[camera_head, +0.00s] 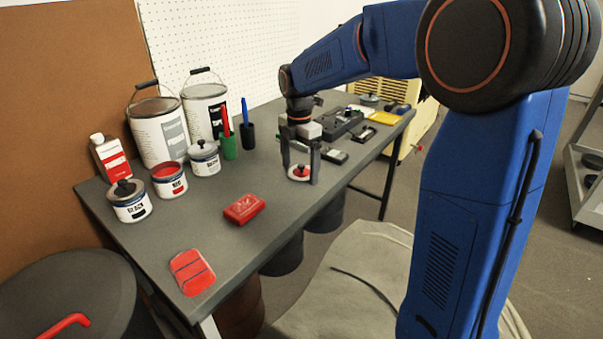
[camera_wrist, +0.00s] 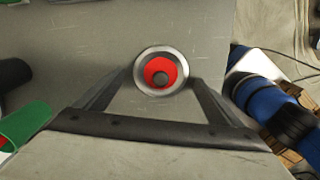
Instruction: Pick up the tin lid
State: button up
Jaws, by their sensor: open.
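The tin lid (camera_head: 299,173) is a small round disc with a metal rim, a red top and a dark knob. It lies on the grey workbench near its front edge. In the wrist view the lid (camera_wrist: 161,71) sits centred just beyond the fingertips. My gripper (camera_head: 300,180) points down over the lid, its two dark fingers apart on either side of it. In the wrist view my gripper (camera_wrist: 160,85) is open with nothing held. I cannot tell whether the fingers touch the lid.
An open red tin (camera_head: 169,180), two lidded tins and large paint cans stand at the bench's left. Green (camera_head: 229,146) and black (camera_head: 248,137) cups stand behind the lid. A red box (camera_head: 243,209) lies nearer the left. Tools and a grey tray (camera_head: 341,124) lie behind to the right.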

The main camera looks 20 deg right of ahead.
jog(key=c, duration=1.1)
